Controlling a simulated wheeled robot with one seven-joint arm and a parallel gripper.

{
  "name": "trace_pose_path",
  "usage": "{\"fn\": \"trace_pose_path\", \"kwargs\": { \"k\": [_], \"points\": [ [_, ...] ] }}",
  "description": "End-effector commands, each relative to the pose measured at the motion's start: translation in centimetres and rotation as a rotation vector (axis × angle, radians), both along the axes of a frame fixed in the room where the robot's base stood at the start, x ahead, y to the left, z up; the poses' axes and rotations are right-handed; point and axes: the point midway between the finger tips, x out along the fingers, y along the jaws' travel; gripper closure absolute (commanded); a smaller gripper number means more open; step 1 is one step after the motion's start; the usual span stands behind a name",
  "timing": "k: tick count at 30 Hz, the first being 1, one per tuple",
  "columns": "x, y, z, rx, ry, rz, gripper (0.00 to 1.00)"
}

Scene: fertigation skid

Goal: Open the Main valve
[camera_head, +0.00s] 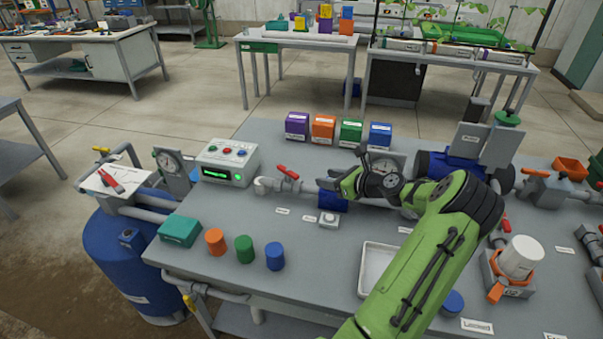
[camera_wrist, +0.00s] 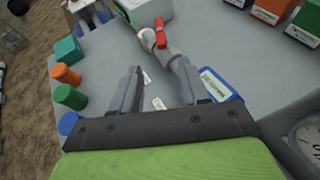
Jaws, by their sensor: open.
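A valve with a red lever (camera_head: 288,173) sits on the grey pipe at the back left of the skid table; small labels lie in front, too small to read, so I cannot confirm it is the Main valve. Its lever lies at an angle to the pipe. In the wrist view the red lever (camera_wrist: 160,34) shows beyond the fingertips, beside the white pipe elbow (camera_wrist: 147,36). My gripper (camera_head: 345,170) is to the right of the lever, open and empty, pointing left. Its fingers also show in the wrist view (camera_wrist: 156,66), apart from the lever.
A control box (camera_head: 228,163) with a green display stands left of the valve. Purple, orange, green and blue boxes (camera_head: 338,131) stand behind. Colored cylinders (camera_head: 245,249) stand at the front left. An orange-lever valve (camera_head: 537,173) is at the right. A white tray (camera_head: 367,280) lies in front.

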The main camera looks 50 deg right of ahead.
Motion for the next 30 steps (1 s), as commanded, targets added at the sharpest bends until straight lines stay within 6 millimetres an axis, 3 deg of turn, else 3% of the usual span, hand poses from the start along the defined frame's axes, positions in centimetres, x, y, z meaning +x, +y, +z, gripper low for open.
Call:
{"fn": "trace_pose_path", "kwargs": {
  "k": [5, 18, 24, 30],
  "points": [
    [2.2, 0.1, -0.9, 0.001, -0.005, 0.004, 0.55],
    [12.2, -0.2, -5.1, -0.002, -0.004, 0.001, 0.55],
    [14.4, -0.3, -5.9, -0.003, -0.003, -0.001, 0.55],
    [14.6, -0.3, -5.9, -0.002, -0.003, -0.002, 0.55]
  ]
}}
